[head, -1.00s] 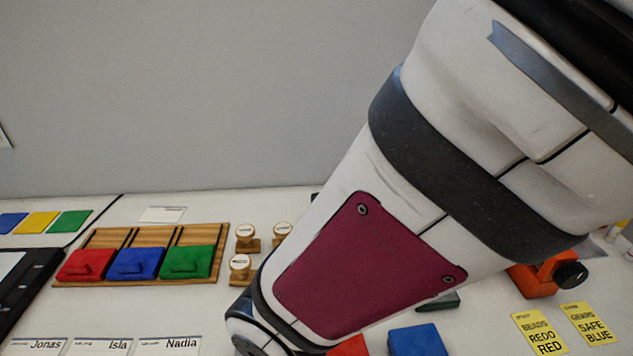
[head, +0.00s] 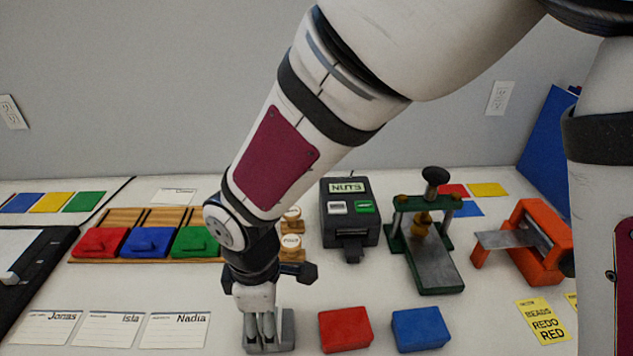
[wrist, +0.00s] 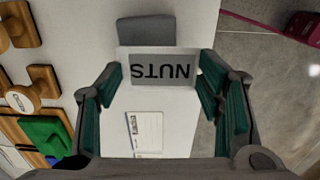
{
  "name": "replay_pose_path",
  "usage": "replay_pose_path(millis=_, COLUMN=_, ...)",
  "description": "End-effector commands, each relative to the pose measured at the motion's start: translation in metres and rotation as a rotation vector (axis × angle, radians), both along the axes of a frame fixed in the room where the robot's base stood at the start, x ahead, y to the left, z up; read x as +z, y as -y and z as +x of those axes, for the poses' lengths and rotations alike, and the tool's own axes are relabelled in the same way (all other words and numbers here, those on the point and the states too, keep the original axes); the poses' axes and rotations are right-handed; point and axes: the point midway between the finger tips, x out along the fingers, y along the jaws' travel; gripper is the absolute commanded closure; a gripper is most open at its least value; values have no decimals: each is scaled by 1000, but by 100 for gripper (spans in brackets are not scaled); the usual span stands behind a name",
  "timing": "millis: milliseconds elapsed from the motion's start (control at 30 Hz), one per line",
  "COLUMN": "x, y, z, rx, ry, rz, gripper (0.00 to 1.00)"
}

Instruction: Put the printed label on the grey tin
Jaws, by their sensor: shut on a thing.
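The printed label (wrist: 160,68), reading NUTS, lies between my gripper's two fingers in the wrist view, upside down there. My gripper (wrist: 162,92) is shut on it, with the teal finger pads at its two sides. In the head view my gripper (head: 260,328) points down at the grey tin (head: 287,331), overlapping its left part. What appears to be the tin also shows in the wrist view (wrist: 146,31), just past the label's edge. The label is hidden in the head view, and I cannot tell whether it touches the tin.
A red tin (head: 345,329) and a blue tin (head: 420,329) stand to the right. Name cards (head: 178,330) lie left. Behind are wooden stamps (head: 292,246), a label printer (head: 350,215) displaying NUTS, a green press (head: 432,260) and an orange tool (head: 535,240).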

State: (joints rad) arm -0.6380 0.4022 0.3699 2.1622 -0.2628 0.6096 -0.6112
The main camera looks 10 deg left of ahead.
Motion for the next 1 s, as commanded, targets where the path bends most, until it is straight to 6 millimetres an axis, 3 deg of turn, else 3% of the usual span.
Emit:
replay_pose_path(millis=233, x=-2, y=-8, z=14, rx=-2, ry=0, rz=0, gripper=47)
replay_pose_path(millis=500, x=-37, y=-7, z=12, rx=-1, ry=-1, rz=-1, gripper=47)
replay_pose_path(millis=867, x=-41, y=-8, z=13, rx=-1, ry=0, rz=0, gripper=47)
replay_pose_path(millis=900, x=-40, y=-8, z=13, rx=-1, ry=0, rz=0, gripper=30)
replay_pose_path(millis=967, x=-39, y=-8, z=13, rx=-1, ry=0, rz=0, gripper=19)
replay_pose_path(millis=1000, x=-39, y=-8, z=13, rx=-1, ry=0, rz=0, gripper=19)
